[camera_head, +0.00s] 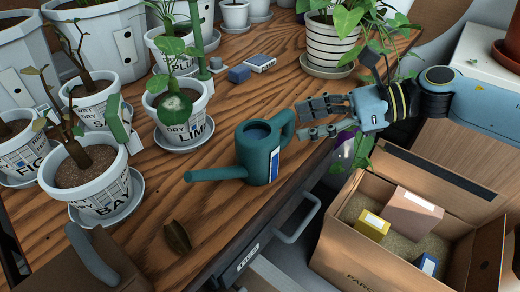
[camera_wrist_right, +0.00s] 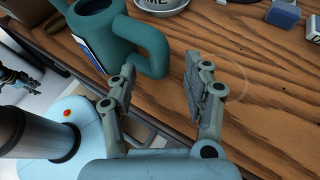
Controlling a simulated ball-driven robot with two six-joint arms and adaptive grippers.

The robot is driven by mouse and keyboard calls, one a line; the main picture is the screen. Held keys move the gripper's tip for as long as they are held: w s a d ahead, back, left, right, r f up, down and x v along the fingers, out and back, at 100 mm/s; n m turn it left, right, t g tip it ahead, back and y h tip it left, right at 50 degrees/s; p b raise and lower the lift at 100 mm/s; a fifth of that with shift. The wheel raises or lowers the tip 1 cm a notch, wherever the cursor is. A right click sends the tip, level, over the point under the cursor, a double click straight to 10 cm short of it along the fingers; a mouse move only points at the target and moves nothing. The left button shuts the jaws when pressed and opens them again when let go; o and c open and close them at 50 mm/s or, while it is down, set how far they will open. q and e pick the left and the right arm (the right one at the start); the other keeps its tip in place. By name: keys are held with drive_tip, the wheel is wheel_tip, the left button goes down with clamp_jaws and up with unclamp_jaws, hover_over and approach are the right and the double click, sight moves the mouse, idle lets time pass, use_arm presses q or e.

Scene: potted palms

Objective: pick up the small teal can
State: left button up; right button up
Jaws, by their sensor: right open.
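The small teal can (camera_head: 254,158) is a watering can standing upright on the wooden bench near its front edge. Its spout points left and its loop handle faces right. A blue and white label is on its side. The can also shows at the upper left of the right wrist view (camera_wrist_right: 98,32), with the handle just beyond my fingers. My right gripper (camera_head: 301,119) is open and empty, its fingers pointing left beside the handle; the right wrist view shows a gap between the fingertips (camera_wrist_right: 160,80). What seems to be my left gripper (camera_wrist_right: 22,82) is small at the far left there.
Several white pots with plants (camera_head: 178,112) crowd the left and back of the bench. Blue blocks (camera_head: 239,74) lie behind the can, and a dry leaf (camera_head: 177,237) lies in front. An open cardboard box (camera_head: 342,246) stands lower right. Bare wood surrounds the can.

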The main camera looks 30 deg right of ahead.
drive_tip(key=shift+x, duration=1.2)
clamp_jaws()
